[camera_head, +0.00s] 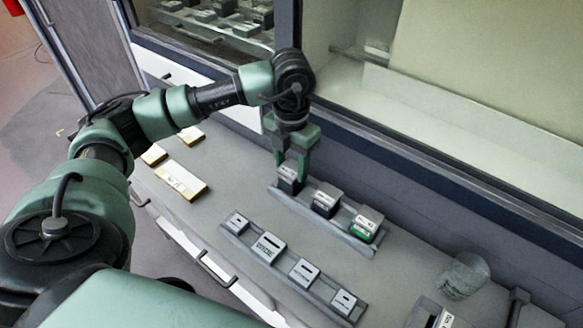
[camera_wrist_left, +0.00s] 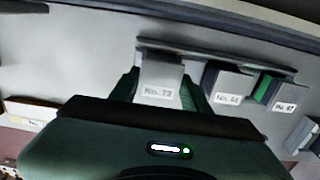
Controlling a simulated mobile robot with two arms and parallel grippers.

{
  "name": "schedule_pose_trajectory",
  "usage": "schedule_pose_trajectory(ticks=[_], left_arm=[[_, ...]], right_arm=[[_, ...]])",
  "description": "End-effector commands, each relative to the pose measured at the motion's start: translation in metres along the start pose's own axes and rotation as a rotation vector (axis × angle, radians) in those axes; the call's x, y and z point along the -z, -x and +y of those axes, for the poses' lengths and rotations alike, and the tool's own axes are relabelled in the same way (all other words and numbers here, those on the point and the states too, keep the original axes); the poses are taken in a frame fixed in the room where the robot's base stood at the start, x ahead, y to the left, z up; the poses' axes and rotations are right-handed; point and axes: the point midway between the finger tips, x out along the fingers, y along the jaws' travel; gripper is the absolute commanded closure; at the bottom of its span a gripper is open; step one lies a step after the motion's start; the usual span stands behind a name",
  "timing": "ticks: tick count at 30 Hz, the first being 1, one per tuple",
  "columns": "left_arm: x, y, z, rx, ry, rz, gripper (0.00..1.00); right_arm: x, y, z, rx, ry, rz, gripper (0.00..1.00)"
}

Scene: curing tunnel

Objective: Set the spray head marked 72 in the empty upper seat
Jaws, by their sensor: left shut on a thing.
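My left gripper (camera_head: 293,158) is shut on the dark spray head with a white label (camera_head: 288,176); the label reads No. 72 in the left wrist view (camera_wrist_left: 158,92). The gripper points down over the left end of the upper rail (camera_head: 318,215), and the head is at that end seat. I cannot tell whether it rests fully in the seat. To its right on the same rail stand a dark head (camera_head: 326,200) and a green-bodied head (camera_head: 363,228), both labelled. My right gripper is not in view.
A lower rail (camera_head: 290,285) nearer me carries several grey labelled blocks. Wooden-edged boxes (camera_head: 181,180) lie at the left. A clear glass (camera_head: 464,276) and another labelled piece (camera_head: 440,316) are at the right. A dark ledge and window wall run behind the upper rail.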

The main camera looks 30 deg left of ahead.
Motion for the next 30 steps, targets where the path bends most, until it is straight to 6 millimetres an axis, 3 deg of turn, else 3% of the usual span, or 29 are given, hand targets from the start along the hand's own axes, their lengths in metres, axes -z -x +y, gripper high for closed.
schedule_pose_trajectory(ticks=[1, 6, 18, 30], left_arm=[[-0.001, 0.017, 0.000, 0.001, -0.001, -0.005, 1.00], [-0.001, 0.045, 0.000, 0.000, -0.001, -0.003, 1.00], [-0.001, 0.049, 0.000, 0.001, 0.000, -0.003, 1.00], [0.000, 0.076, 0.000, 0.001, 0.000, -0.002, 1.00]], right_arm=[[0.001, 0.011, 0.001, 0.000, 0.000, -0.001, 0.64], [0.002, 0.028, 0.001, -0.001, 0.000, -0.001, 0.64], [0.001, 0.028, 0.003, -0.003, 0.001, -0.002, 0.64], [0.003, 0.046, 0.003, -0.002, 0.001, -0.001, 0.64]])
